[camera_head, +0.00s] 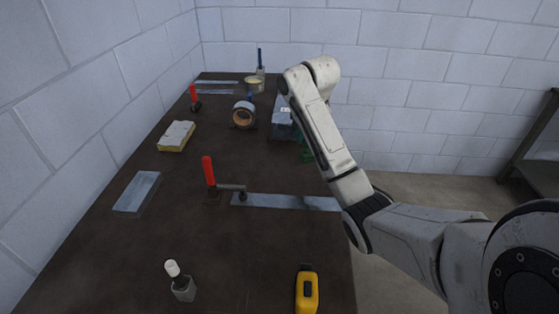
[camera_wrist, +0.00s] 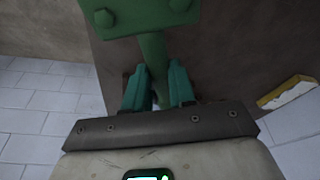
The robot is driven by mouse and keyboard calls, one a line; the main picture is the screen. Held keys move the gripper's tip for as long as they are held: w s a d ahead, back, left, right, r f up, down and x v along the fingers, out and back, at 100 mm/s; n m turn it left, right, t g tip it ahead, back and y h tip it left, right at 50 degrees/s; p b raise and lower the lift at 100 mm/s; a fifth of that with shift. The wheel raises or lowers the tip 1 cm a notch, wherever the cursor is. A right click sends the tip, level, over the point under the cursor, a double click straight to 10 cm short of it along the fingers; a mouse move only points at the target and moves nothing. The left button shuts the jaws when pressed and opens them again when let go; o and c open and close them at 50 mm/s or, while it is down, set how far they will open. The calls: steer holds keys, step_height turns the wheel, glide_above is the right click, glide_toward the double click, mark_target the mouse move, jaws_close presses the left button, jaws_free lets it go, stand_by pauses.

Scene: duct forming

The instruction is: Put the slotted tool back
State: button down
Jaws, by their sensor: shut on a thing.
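The slotted tool (camera_wrist: 150,48) is green, with a narrow handle and a wide bolted plate at the top edge of the wrist view. My gripper (camera_wrist: 158,88) has teal fingers shut on either side of the green handle. The plate is cut off by the frame, so its slot does not show. In the head view a bit of green (camera_head: 306,150) shows beside my arm at the bench's right side; my arm hides most of it, and my fingers cannot be made out there.

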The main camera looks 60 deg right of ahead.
steer(key=w+d+f+b, duration=0.1)
steer(key=w+f, duration=0.1)
steer(key=w, duration=0.2)
glide_above(280, 158)
steer(key=s, duration=0.2)
steer(key=f, duration=0.4)
steer(key=shift+w+a+f, duration=0.15)
steer(key=shift+a+f, duration=0.1)
steer(key=shift+a, duration=0.15)
steer(key=shift+w+d+f, duration=0.1)
steer(key=shift+w+f, duration=0.25)
steer(key=shift+f, duration=0.1)
steer(key=shift+s+a+x, duration=0.1)
steer(key=shift+a+x, duration=0.05)
steer(key=shift+x, duration=0.7)
steer(key=shift+s+a+x, duration=0.1)
steer(key=shift+a+x, duration=0.05)
steer(key=shift+x, duration=0.65)
steer(key=shift+f, duration=0.1)
steer(key=c, duration=0.9)
jaws_free()
steer(key=shift+f, duration=0.1)
steer(key=shift+c, duration=0.2)
steer(key=v, duration=1.2)
